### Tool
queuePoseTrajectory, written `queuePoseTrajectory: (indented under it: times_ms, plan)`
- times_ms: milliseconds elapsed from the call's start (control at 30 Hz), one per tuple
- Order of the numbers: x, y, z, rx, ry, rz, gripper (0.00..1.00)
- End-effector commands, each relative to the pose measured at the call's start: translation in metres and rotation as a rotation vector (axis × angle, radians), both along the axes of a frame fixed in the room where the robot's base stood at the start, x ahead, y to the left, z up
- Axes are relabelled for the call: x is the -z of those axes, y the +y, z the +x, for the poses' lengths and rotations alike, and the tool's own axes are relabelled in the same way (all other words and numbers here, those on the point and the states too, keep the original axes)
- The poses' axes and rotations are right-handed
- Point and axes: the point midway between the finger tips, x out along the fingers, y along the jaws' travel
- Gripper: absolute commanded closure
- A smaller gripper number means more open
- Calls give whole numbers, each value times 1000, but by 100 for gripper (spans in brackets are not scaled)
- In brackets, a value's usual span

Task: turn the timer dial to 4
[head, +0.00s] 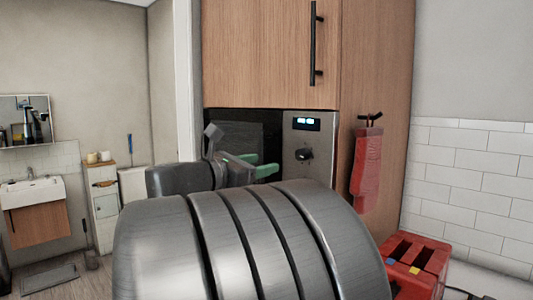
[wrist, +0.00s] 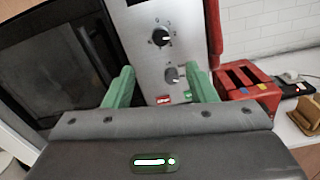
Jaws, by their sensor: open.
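The microwave's silver control panel (head: 310,175) has a lit display and a dark dial (head: 304,154) in the head view. In the wrist view, an upper dial (wrist: 162,37) has small marks around it, too small to read surely. A lower dial (wrist: 172,74) sits beneath it. Which one is the timer I cannot tell for certain. My gripper (wrist: 160,70) is open, its green fingers apart and empty, with the lower dial seen between them. In the head view my gripper (head: 260,165) is left of the panel, in front of the dark door, partly hidden by my arm.
Wooden cabinet doors (head: 270,50) surround the microwave. A red mitt (head: 367,170) hangs on a hook to the right. A red toaster (wrist: 245,80) stands on the white counter to the right of the panel. The dark microwave door (wrist: 60,65) lies to the left.

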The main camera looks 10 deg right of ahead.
Motion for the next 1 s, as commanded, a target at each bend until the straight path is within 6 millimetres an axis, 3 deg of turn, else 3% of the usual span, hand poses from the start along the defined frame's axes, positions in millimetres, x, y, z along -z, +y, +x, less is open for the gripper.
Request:
queuePoseTrajectory:
  times_ms: [700, 1000]
  plan:
    - [1, -90, 68, 5, 2, 4, 49]
    - [2, -104, 80, 1, 1, 5, 49]
